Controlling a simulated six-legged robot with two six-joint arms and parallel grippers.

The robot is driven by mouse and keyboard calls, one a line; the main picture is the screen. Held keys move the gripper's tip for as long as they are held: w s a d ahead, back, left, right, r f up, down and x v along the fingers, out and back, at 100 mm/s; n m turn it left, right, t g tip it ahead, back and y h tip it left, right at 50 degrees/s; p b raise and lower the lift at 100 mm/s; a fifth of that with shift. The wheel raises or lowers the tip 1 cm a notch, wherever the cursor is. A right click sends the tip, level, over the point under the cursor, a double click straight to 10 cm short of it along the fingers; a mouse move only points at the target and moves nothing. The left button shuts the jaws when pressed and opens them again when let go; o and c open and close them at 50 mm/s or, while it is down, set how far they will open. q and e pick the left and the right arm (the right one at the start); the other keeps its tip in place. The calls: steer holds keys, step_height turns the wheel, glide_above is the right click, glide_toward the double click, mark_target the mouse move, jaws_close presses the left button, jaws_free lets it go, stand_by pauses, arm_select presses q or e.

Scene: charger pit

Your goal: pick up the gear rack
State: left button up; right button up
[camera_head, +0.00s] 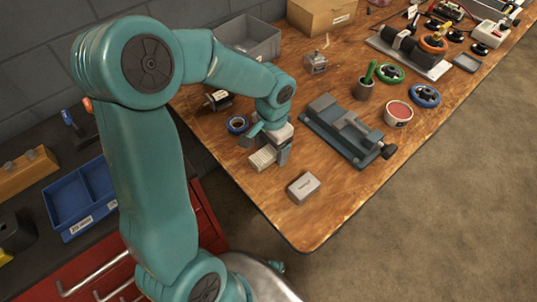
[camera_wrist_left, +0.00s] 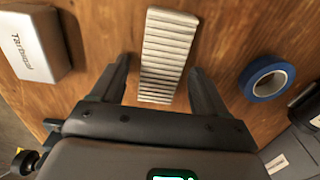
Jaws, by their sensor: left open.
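The gear rack (camera_wrist_left: 167,55) is a pale grey ridged bar lying on the wooden table in the left wrist view. It also shows in the head view (camera_head: 262,158), just beside the gripper. My left gripper (camera_wrist_left: 160,82) is open, with one dark finger on each side of the rack's near end and a gap to each. In the head view my left gripper (camera_head: 265,148) points down at the table, and its fingers partly hide the rack. My right gripper is not in view.
A white-grey box (camera_head: 303,187) stands near the table's front edge. A blue tape roll (camera_head: 237,124) lies beside the gripper. A grey vise (camera_head: 343,130) sits to the right. A blue bin (camera_head: 82,198) stands on the red cabinet. Bare wood lies between box and vise.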

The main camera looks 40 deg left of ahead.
mark_target(272, 150)
arm_select(q)
steer(key=shift+s, duration=0.1)
steer(key=c, duration=1.2)
step_height(272, 150, up, 20)
steer(key=p, duration=0.4)
